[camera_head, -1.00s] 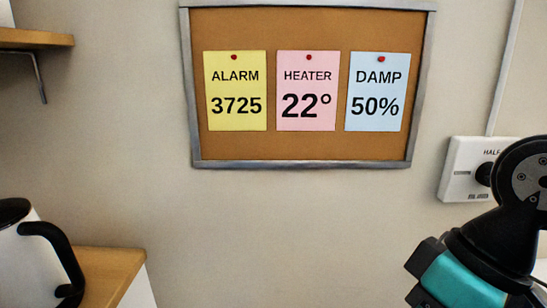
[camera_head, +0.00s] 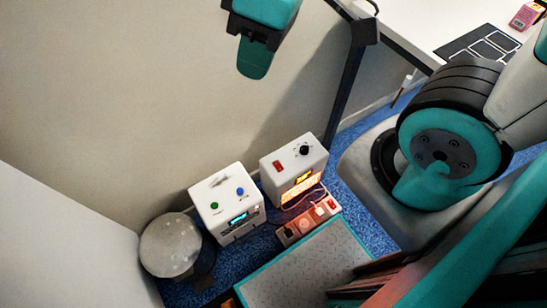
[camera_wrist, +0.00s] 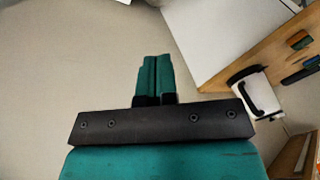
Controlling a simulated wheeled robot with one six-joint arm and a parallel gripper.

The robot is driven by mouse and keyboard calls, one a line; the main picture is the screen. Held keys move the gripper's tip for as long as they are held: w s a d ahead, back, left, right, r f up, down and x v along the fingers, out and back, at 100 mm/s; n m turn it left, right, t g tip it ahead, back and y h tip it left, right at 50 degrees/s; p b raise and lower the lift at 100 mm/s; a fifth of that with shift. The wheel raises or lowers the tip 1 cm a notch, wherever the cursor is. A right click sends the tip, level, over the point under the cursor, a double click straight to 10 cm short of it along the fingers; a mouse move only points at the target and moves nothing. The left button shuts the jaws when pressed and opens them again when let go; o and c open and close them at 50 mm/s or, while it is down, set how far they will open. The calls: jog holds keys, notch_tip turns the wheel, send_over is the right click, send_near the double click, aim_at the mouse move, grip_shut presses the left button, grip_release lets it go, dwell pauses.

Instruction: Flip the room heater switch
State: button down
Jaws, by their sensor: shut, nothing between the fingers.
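The room heater appears to be the white box (camera_head: 283,180) on the floor by the wall in the head view. It has a small red switch (camera_head: 278,164) and a black knob (camera_head: 304,150) on top. An orange glow shows on its front. My gripper (camera_head: 253,70) is at the top of the head view, raised against the wall and well apart from the heater. Its teal fingers are shut and empty, and they also show together in the wrist view (camera_wrist: 155,62). The heater is not in the wrist view.
A white box with green and blue buttons (camera_head: 222,190) stands left of the heater. A power strip (camera_head: 300,225) lies before it. A grey mat (camera_head: 300,268) lies in front.

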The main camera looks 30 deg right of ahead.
jog(key=w+d+f+n+h+b, duration=0.15)
jog(key=w+f+b, duration=0.25)
jog(key=f+b, duration=0.45)
jog(key=w+d+f+n+t+b, duration=0.1)
jog(key=w+d+f+n+b, duration=0.3)
jog(key=f, duration=0.7)
jog(key=w+d+f+m+b, duration=0.1)
jog(key=w+f+b, duration=0.2)
jog(key=f+b, duration=0.55)
jog(key=n+h+b, duration=0.3)
jog(key=n+b, duration=0.3)
jog(key=b, duration=1)
send_over(276, 163)
jog(key=s, duration=0.2)
notch_tip(276, 163, down, 28)
jog(key=shift+f+m+y, duration=0.15)
jog(key=shift+m+y, duration=0.1)
jog(key=f+b, duration=0.3)
jog(key=f, duration=0.1)
jog(key=w+f+b, duration=0.1)
jog(key=f+b, duration=0.2)
jog(key=f, duration=0.2)
jog(key=f+b, duration=0.3)
jog(key=f, duration=0.1)
jog(key=shift+w+a+f, duration=0.1)
jog(key=shift+w+f, duration=0.25)
jog(key=shift+f, duration=0.05)
